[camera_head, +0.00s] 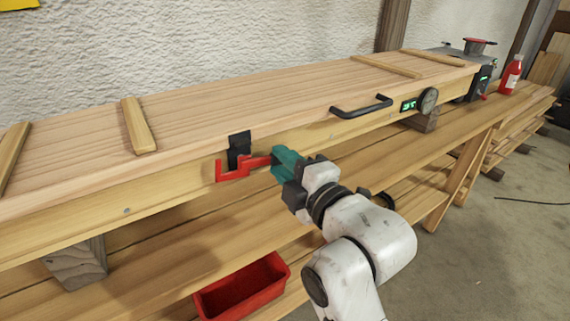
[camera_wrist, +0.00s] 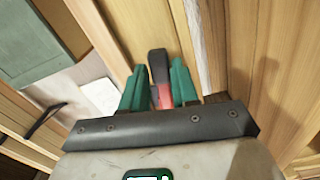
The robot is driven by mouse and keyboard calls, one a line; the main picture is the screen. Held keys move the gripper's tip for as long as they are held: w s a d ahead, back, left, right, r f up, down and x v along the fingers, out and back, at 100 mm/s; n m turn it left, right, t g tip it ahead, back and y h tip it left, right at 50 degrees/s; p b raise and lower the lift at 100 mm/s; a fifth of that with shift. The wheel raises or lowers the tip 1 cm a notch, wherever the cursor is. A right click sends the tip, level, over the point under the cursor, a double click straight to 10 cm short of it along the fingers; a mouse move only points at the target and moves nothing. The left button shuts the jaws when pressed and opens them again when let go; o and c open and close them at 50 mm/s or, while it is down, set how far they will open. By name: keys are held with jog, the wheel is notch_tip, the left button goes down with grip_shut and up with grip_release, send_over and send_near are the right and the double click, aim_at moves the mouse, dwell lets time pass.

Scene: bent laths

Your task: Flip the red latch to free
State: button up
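The red latch (camera_head: 236,170) is mounted on the front edge of the long wooden box, below a black catch plate (camera_head: 239,146). Its arm points right, with a short hooked end at the left. My gripper (camera_head: 284,163) has teal fingers and is at the right end of this arm. In the wrist view, the red latch (camera_wrist: 165,97) with a dark part beyond it lies between the two fingers of my gripper (camera_wrist: 161,88). The fingers are close on either side and appear shut on it. The exact contact is partly hidden.
The wooden box (camera_head: 250,100) has a black handle (camera_head: 361,106) and a round gauge (camera_head: 428,100) to the right. A red bin (camera_head: 243,287) stands lower, left of my arm. A red bottle (camera_head: 510,76) stands at the far right. Floor at right is mostly clear.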

jog(key=o, duration=0.3)
jog(key=v, duration=1)
jog(key=shift+s+d, duration=0.3)
